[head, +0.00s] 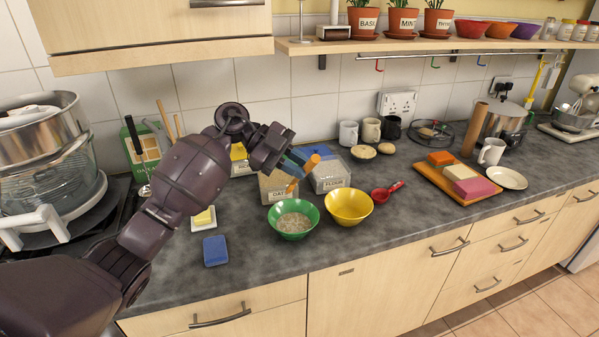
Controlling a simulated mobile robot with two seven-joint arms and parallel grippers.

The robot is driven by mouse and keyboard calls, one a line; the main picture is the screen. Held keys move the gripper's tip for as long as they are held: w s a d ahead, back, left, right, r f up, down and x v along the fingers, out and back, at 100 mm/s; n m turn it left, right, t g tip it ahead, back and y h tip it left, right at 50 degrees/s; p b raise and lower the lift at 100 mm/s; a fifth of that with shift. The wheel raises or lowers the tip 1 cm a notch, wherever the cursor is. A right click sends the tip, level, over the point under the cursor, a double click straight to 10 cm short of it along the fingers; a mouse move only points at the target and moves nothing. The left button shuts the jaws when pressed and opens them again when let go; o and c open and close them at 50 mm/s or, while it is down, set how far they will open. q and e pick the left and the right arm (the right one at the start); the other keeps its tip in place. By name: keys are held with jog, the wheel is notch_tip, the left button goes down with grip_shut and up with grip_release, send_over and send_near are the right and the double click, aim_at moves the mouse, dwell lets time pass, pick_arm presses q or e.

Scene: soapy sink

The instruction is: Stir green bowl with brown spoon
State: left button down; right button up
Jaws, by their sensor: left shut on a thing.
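My left gripper (298,163) reaches in from the left and is shut on the brown spoon (311,162), which looks orange-brown. The spoon slants down to the left through the fingers, and its lower end shows just above the green bowl (292,234) in the picture. The fingers hide its middle. The green bowl stands on the counter with a pale, grainy content inside. I cannot tell how high the spoon is above it. My right gripper is not in view.
A yellow bowl (348,207) stands close to the right of the green bowl. Oats (278,191) and flour (333,176) containers stand behind. A red scoop (386,192), a blue sponge (215,251) and a butter dish (203,219) lie nearby. The counter front is clear.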

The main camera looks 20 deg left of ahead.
pick_arm(q)
jog(key=shift+s+d+f+b, duration=1.65)
jog(key=shift+s+f, duration=0.5)
jog(key=shift+f, duration=0.3)
jog(key=w+a+f+b, duration=0.3)
jog(key=w+f, duration=0.1)
jog(key=f, duration=0.2)
jog(key=shift+w+a+b, duration=0.15)
jog(key=shift+w+b, duration=0.1)
jog(key=shift+b, duration=0.05)
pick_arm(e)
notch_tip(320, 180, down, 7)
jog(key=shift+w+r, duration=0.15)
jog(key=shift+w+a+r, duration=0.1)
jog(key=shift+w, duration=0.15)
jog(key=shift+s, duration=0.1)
pick_arm(q)
jog(key=shift+f, duration=0.35)
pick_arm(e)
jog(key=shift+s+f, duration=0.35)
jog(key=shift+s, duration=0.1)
pick_arm(q)
jog(key=shift+f, duration=0.15)
